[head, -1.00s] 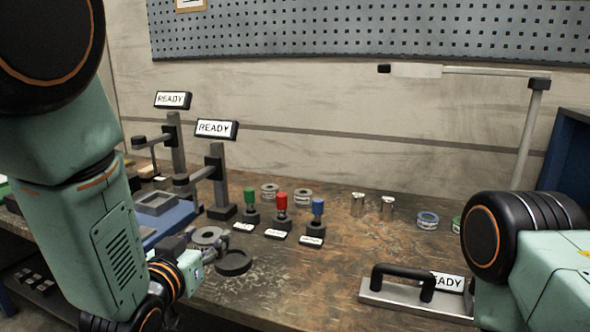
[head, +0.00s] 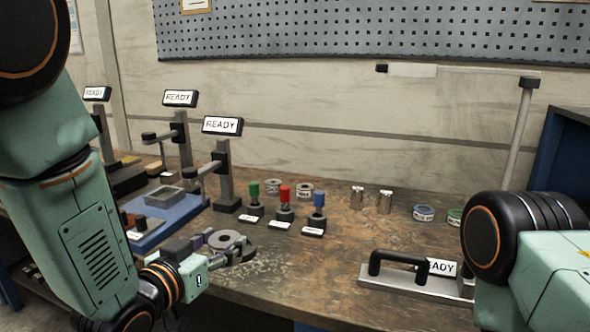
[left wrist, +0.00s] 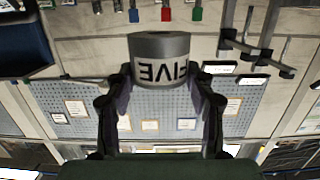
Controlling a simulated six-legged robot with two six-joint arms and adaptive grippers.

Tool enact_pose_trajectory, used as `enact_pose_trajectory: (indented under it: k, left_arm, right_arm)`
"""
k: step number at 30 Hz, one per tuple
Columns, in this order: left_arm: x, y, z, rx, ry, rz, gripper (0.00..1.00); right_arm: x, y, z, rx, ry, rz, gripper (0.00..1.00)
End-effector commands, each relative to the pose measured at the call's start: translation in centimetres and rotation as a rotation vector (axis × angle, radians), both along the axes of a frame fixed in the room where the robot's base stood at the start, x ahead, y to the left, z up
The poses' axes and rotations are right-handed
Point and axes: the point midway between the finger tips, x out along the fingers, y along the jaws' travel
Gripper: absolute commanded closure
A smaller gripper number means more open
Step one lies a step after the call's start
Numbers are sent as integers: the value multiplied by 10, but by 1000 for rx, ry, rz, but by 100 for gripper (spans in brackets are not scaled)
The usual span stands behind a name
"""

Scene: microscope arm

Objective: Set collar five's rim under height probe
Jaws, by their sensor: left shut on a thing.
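Collar five (head: 224,239) is a grey metal ring held in my left gripper (head: 230,247), over the front left of the bench. The left wrist view shows the collar (left wrist: 160,45) between the two fingers (left wrist: 160,78), its FIVE label upside down in the picture. Several dark stands with side arms and READY displays stand at the back left. One stand (head: 223,175) is nearest the collar, another (head: 181,135) is farther left. I cannot tell which is the height probe. My right gripper is out of view; only its arm shows.
A blue base with a grey square frame (head: 166,196) lies left of the nearest stand. Green (head: 254,190), red (head: 286,195) and blue (head: 319,200) handled tools stand behind the collar. A plate with a black handle (head: 398,257) lies right. The middle front bench is clear.

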Motion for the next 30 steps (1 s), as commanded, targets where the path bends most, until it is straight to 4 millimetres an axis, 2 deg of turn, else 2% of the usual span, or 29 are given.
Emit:
enact_pose_trajectory:
  k: [8, 15, 24, 30]
  left_arm:
    - [-41, -6, -30, -11, 2, -189, 100]
    - [-86, 1, -56, -11, 1, -267, 100]
    - [-126, 28, -89, -8, 3, -209, 100]
    - [-134, 45, -108, -1, 0, -147, 100]
  right_arm:
    - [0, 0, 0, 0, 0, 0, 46]
    - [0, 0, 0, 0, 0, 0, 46]
    - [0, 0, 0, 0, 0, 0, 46]
    - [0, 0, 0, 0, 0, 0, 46]
